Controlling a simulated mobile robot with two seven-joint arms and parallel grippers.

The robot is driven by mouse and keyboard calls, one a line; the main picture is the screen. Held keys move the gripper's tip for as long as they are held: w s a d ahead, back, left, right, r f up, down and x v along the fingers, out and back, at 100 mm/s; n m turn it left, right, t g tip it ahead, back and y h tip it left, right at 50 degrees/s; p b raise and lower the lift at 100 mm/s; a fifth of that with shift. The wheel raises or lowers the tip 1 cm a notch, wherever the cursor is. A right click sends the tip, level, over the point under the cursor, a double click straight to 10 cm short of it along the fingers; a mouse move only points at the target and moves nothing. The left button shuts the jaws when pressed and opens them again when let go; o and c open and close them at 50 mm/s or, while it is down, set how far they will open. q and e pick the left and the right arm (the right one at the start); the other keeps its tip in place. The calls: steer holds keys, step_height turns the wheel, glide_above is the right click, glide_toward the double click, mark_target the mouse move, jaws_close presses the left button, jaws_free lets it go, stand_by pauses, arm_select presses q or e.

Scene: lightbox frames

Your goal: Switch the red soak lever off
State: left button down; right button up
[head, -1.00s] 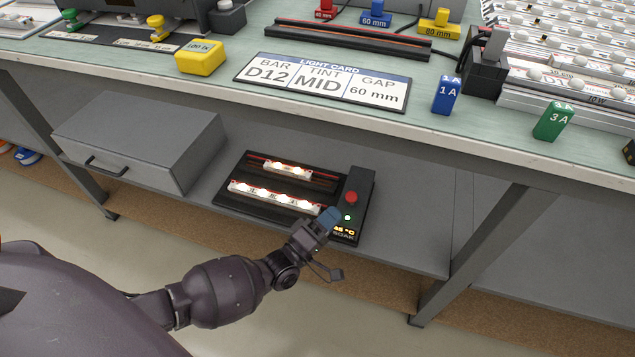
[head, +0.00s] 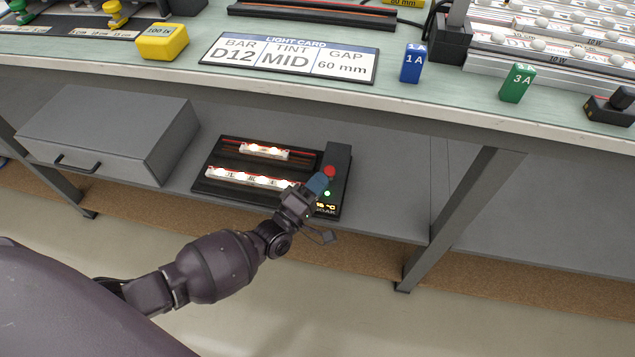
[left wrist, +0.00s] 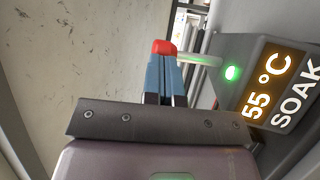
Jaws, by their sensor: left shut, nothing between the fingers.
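The soak lever has a red knob (head: 330,171) on the dark control box (head: 338,160) at the right end of the soak unit, on the lower shelf. In the left wrist view the red knob (left wrist: 164,47) sits on a pale stem reaching left from the box. A green light (left wrist: 232,72) is lit beside an orange display (left wrist: 272,87) reading 55 °C, above the word SOAK. My left gripper (head: 318,183) is shut and empty, its blue fingertips just below and left of the knob. In the wrist view the fingertips (left wrist: 165,72) overlap the knob's lower edge; contact is unclear.
Two lit bars (head: 250,179) lie on the soak unit's black bed, left of the box. A grey drawer unit (head: 110,135) stands further left. The bench top's front edge (head: 300,88) overhangs the shelf. A table leg (head: 460,215) stands to the right.

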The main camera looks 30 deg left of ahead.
arm_select(q)
steer(key=shift+w+r+p, duration=0.25)
steer(key=shift+r+p, duration=0.05)
steer(key=shift+r, duration=0.25)
steer(key=shift+w+a+r+n+g+y+p, duration=0.15)
steer(key=shift+w+r+n+g+y+p, duration=0.15)
steer(key=shift+w+r+n+g+p, duration=0.45)
steer(key=shift+w+a+g+p, duration=0.1)
steer(key=shift+g+p, duration=0.45)
steer(key=shift+p, duration=0.25)
steer(key=shift+w+n+g, duration=0.15)
steer(key=shift+n+g, duration=0.2)
steer(key=shift+g, duration=0.05)
steer(key=shift+w+a+f, duration=0.25)
steer(key=shift+w, duration=0.25)
arm_select(e)
steer(key=shift+s+r+g, duration=0.15)
steer(key=shift+s+g, duration=0.2)
steer(key=shift+g, duration=0.35)
